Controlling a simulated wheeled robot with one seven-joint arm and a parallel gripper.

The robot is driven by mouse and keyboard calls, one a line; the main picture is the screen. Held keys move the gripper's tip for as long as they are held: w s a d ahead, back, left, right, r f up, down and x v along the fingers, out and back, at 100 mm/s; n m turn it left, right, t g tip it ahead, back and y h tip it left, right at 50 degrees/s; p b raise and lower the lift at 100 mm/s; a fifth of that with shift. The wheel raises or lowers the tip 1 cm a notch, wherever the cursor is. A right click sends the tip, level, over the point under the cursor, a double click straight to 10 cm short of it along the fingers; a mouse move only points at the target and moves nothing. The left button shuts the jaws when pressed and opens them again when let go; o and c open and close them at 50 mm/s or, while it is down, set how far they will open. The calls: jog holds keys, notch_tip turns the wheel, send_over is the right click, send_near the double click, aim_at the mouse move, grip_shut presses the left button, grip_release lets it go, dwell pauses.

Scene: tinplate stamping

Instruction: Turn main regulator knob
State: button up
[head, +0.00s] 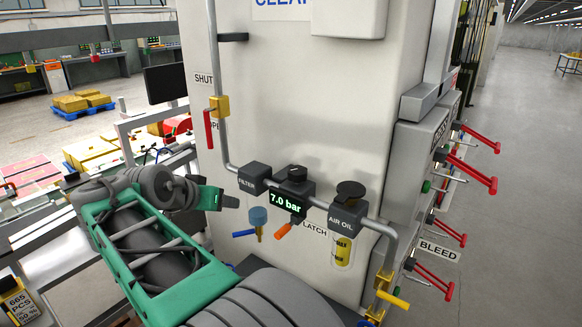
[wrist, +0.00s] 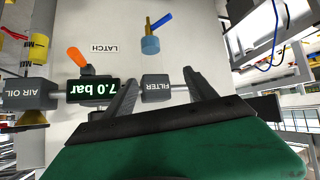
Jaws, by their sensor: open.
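The main regulator (head: 290,200) is a dark block on the grey pipe of the white machine panel. Its display reads 7.0 bar, and its black knob (head: 298,172) sits on top. An orange latch lever (head: 284,230) hangs below it, beside the word LATCH. In the wrist view the regulator (wrist: 107,90) appears upside down, left of the fingers; its knob is not clearly visible there. My gripper (head: 232,201) is open and empty, left of the regulator and near the filter block (head: 253,178). In the wrist view the filter shows between my open fingers (wrist: 160,92).
The air oil unit (head: 347,213) with a yellow bowl stands right of the regulator. A blue-handled drain (head: 257,222) hangs under the filter. A red shut-off lever (head: 209,128) is at upper left. Red bleed levers (head: 470,172) line the right side.

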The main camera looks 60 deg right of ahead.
jog(key=s+d+r+m+g+h, duration=0.2)
jog(key=s+d+r+m+g, duration=0.15)
jog(key=s+d, duration=0.2)
jog(key=m+g, duration=0.3)
jog(key=m, duration=0.1)
send_near(295, 170)
jog(key=d+f, duration=0.2)
jog(key=shift+s+d, duration=0.25)
jog(key=shift+d, duration=0.1)
jog(key=shift+s+d+f+g+b, duration=0.15)
jog(key=shift+s+d+g+b, duration=0.1)
jog(key=shift+s+b, duration=0.1)
jog(key=b+x, duration=0.2)
jog(key=b, duration=0.1)
jog(key=shift+s+d+f, duration=0.1)
jog(key=shift+f, duration=0.15)
jog(key=d, duration=0.1)
jog(key=s+d+p, duration=0.1)
jog(key=d+p, duration=0.1)
jog(key=shift+s+d+f, duration=0.15)
jog(key=shift+d+f, duration=0.15)
jog(key=shift+d, duration=0.05)
jog(key=shift+d+f, duration=0.2)
jog(key=shift+d, duration=0.05)
jog(key=shift+c, duration=0.3)
jog(key=c, duration=1.3)
